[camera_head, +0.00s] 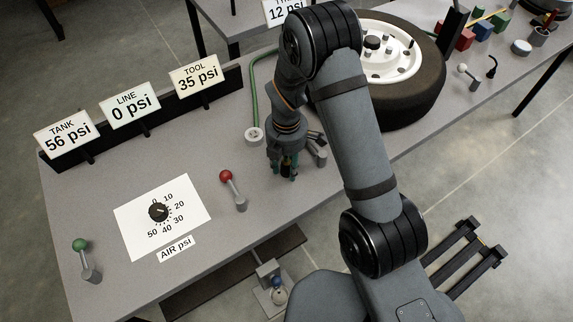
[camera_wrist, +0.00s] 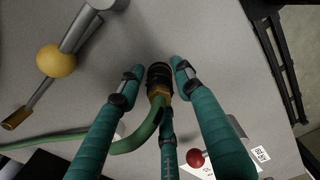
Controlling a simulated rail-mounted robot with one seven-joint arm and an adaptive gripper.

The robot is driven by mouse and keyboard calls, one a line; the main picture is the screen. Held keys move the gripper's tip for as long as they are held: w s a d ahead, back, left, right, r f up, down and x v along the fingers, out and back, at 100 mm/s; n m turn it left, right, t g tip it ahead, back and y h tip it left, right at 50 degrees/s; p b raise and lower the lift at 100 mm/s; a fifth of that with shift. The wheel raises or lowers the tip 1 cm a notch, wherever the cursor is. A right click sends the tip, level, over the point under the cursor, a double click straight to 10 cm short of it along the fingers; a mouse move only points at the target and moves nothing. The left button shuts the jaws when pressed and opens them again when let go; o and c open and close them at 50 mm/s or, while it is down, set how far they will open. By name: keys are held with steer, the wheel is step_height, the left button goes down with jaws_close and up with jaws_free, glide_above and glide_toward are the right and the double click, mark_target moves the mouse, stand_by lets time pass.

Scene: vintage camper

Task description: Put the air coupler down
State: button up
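The air coupler (camera_wrist: 158,82) is a dark ribbed cylinder with a brass collar on the end of a green hose (camera_wrist: 142,132). In the wrist view it stands between the teal fingers of my gripper (camera_wrist: 157,70). A gap shows between the left fingertip and the coupler; the right fingertip is very close to it, and contact there is unclear. The fingers look parted. In the head view my gripper (camera_head: 287,172) is low over the grey bench (camera_head: 225,128), with the coupler mostly hidden among the fingers. Whether the coupler touches the bench is unclear.
A yellow-ball lever (camera_wrist: 56,61) is close beside my gripper. A red-ball lever (camera_head: 226,177) stands to its left, past which lies the dial sheet (camera_head: 135,222). Pressure signs (camera_head: 131,108) line the back edge. A wheel (camera_head: 420,88) lies behind my arm.

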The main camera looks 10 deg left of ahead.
mark_target(287, 162)
steer(key=shift+o, duration=1.2)
steer(key=shift+r, duration=0.3)
step_height(287, 162, up, 13)
steer(key=p, duration=0.1)
steer(key=shift+f, duration=0.2)
step_height(287, 162, down, 14)
steer(key=shift+r+b, duration=0.25)
steer(key=shift+b, duration=0.4)
steer(key=shift+r+p, duration=0.5)
steer(key=shift+r, duration=0.05)
steer(key=shift+f, duration=0.15)
